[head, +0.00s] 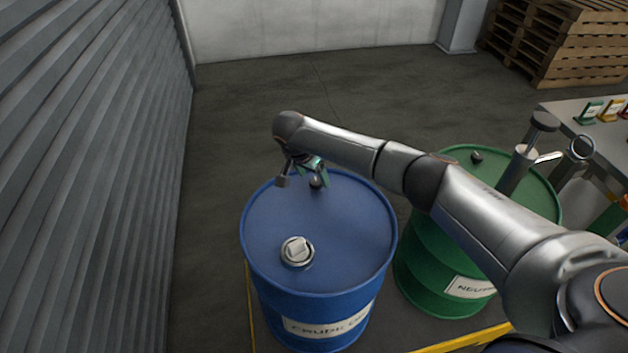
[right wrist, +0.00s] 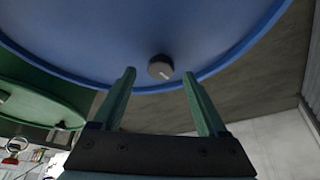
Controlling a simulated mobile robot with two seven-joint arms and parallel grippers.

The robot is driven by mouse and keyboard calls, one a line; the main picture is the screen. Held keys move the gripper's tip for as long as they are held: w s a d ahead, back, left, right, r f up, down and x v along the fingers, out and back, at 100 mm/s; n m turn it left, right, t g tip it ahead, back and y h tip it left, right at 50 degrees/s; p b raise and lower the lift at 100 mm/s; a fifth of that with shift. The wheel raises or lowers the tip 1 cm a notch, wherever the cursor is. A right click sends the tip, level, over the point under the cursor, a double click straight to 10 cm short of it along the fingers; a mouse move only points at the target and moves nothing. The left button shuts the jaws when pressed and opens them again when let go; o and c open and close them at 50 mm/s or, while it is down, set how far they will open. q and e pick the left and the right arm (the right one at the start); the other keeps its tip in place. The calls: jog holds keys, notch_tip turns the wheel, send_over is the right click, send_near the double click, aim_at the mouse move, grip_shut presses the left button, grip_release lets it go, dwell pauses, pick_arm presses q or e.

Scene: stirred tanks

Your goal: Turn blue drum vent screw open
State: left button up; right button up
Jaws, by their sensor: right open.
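The blue drum (head: 320,225) stands upright, labelled "CRUDE O…", with the rest of the label cut off from sight. Its vent screw (head: 316,183) is a small dark knob near the far rim of the lid. In the right wrist view the vent screw (right wrist: 160,68) shows a pale line mark on its top. My right gripper (head: 305,176) is above the far part of the lid by the screw. Its two green fingers (right wrist: 159,73) are open, with the screw in line with the gap, just past the tips. They do not touch it. My left gripper is not in view.
A green drum (head: 440,262) with a pump (head: 520,160) stands close at right. A ribbed grey wall (head: 90,170) is at left. A table (head: 575,125) and pallets (head: 560,45) are at right.

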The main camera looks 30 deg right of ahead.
jog(key=shift+x, duration=0.95)
grip_shut()
